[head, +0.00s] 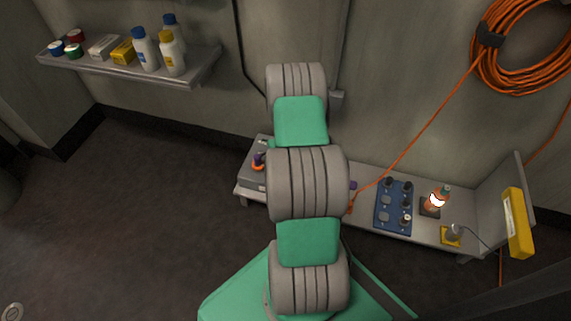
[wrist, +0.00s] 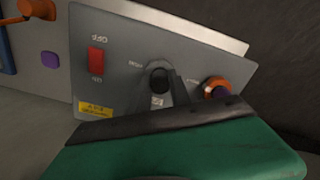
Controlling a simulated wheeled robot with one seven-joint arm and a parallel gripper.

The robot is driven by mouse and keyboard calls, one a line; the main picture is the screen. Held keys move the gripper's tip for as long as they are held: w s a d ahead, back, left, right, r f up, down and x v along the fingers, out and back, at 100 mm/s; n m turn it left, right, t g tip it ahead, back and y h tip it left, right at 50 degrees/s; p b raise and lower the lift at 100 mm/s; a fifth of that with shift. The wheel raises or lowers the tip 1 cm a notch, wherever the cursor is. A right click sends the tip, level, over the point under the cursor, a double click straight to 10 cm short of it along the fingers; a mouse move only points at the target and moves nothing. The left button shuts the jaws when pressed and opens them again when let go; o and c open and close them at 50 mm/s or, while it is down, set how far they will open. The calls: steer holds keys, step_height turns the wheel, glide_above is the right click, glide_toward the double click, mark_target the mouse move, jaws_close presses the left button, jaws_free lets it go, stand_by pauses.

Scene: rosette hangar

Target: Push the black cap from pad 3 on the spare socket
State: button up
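The grey panel box (wrist: 120,60) fills the middle of the wrist view. A round black cap (wrist: 159,79) is in front of its face, between the fingers of my gripper (wrist: 163,92). The fingers look closed on the cap's sides. The cap hides whatever socket is behind it, and I cannot tell how far on it sits. In the head view the blue pad board (head: 394,207) holds several dark caps, and two grey pads (head: 385,201) are bare. My arm hides my gripper there.
An orange-ringed socket (wrist: 217,87) with a purple centre is right of the cap. A red switch (wrist: 96,61) is to its left. A lit lamp (head: 437,200) and a yellow pad (head: 451,236) are on the bench. An orange cable (head: 420,130) crosses the wall.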

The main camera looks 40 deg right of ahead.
steer(key=o, duration=0.5)
step_height(320, 180, up, 8)
steer(key=p, duration=0.3)
